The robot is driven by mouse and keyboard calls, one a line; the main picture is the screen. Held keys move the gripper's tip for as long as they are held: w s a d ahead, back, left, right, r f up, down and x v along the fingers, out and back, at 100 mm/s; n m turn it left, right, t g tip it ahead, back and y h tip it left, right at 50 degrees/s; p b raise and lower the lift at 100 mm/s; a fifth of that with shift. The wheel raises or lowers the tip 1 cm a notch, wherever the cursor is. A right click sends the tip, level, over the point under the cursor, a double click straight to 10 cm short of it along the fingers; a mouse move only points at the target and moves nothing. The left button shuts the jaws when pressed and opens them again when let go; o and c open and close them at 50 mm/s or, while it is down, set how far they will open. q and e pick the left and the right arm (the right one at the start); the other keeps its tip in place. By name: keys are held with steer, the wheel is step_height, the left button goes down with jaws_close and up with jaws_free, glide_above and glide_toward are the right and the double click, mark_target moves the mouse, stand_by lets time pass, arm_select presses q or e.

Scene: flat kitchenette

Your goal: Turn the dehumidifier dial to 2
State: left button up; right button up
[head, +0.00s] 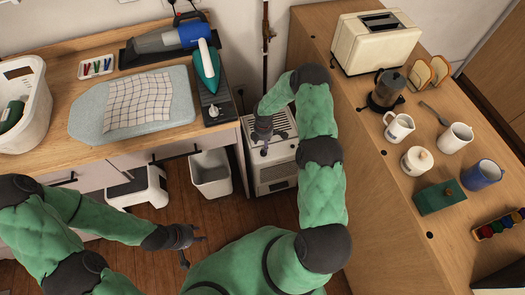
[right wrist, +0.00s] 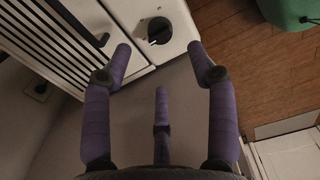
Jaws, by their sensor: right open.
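The dehumidifier (head: 276,176) is a white box with dark slats, standing on the floor between the counters. Its dial (right wrist: 159,30) shows in the right wrist view as a dark round knob on a pale panel beside the slats. I cannot read its numbers. My right gripper (head: 264,136) is over the dehumidifier's top. In the right wrist view my right gripper (right wrist: 162,68) is open and empty, with the dial beyond and between its spread fingertips, apparently not touched. My left gripper (head: 193,250) is open and empty above the floor, well left of the dehumidifier.
A white bin (head: 211,173) and a white step stool (head: 137,188) stand left of the dehumidifier. The left counter holds an ironing pad (head: 90,118) and a green iron (head: 206,68). The right wooden counter (head: 385,220) stands close by the right arm, bearing a toaster (head: 375,42).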

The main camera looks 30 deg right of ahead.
mark_target(263, 151)
step_height(263, 151, down, 8)
steer(key=shift+b, duration=0.95)
steer(key=c, duration=1.2)
